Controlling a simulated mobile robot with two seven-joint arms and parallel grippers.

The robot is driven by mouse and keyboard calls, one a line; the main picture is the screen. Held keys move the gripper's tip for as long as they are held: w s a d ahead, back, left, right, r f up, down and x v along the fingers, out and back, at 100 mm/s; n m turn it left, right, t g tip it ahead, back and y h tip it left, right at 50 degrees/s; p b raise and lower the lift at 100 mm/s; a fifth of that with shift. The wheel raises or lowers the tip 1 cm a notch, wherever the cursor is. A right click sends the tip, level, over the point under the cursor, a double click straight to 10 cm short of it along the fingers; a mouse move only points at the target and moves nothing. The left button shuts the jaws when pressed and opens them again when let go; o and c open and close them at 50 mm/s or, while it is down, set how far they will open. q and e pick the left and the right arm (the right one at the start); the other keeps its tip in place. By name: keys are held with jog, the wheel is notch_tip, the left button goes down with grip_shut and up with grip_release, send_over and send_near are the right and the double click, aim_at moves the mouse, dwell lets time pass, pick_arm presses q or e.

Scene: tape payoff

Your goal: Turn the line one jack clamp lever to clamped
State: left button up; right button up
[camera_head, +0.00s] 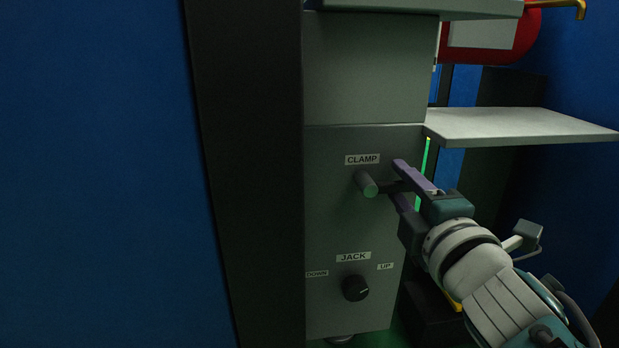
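The clamp lever shows under the CLAMP label on the grey-green cabinet front (335,225). It has a grey-green round cylinder (368,184) and a dark bar running right from it. My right gripper (397,179) comes in from the lower right with purple fingers. One finger is above the dark bar and one below it, with a gap between them. I cannot tell whether either finger touches the bar. The gripper hides the bar's right part. My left gripper is not in view.
A black JACK knob (356,288) sits lower on the cabinet, between DOWN and UP labels. A pale shelf (520,125) juts out at the right above my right arm. A dark post (245,170) stands left of the cabinet. A red cylinder (520,38) is at top right.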

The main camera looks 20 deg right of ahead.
grip_shut()
dwell(1.2)
